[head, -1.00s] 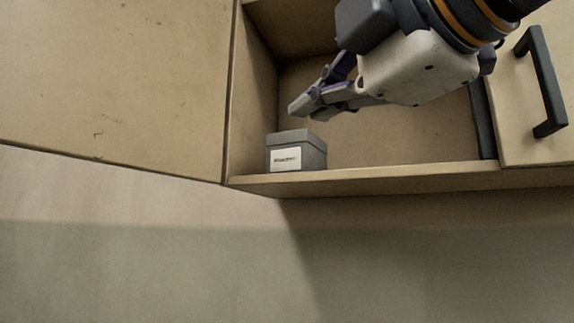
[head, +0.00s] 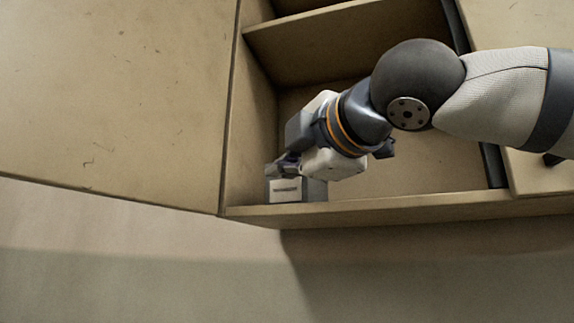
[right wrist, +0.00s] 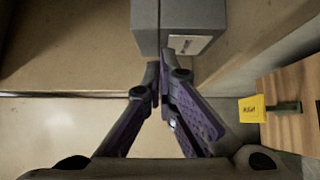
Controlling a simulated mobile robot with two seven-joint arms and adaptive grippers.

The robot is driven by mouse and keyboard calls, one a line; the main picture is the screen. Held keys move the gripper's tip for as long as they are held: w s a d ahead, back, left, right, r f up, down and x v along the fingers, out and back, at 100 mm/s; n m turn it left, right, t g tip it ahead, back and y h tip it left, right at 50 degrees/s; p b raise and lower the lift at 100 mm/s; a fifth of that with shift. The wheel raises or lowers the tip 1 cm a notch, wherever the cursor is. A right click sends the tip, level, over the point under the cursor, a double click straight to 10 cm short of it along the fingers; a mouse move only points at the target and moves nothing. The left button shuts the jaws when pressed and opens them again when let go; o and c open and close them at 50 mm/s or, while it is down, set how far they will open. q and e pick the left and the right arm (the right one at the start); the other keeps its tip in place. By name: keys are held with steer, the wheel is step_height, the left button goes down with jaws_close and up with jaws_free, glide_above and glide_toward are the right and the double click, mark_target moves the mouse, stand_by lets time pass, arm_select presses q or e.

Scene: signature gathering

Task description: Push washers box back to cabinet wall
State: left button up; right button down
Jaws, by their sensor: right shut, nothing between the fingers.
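The washers box (head: 313,190), a small grey box with a white label on its front, sits at the left end of the cabinet's bottom shelf, close to the left side wall. My right gripper (head: 279,166) is shut and empty, its tips at the top of the box in the head view and hiding part of it. In the right wrist view the closed fingertips (right wrist: 162,66) are at the edge of the box (right wrist: 185,15), beside its label. I cannot tell whether they touch it. My left gripper is not in view.
The bottom shelf (head: 400,207) is clear right of the box, below my right arm. An upper shelf (head: 340,38) is above. A cabinet door (head: 110,95) fills the left. The right wrist view shows a yellow item (right wrist: 252,109) by a wooden surface (right wrist: 296,125).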

steer(key=shift+w, duration=0.1)
steer(key=w+d, duration=0.1)
steer(key=w, duration=0.2)
steer(key=w+d, duration=0.1)
steer(key=w, duration=0.2)
steer(key=w+d, duration=0.1)
steer(key=w, duration=0.3)
steer(key=shift+d, duration=0.15)
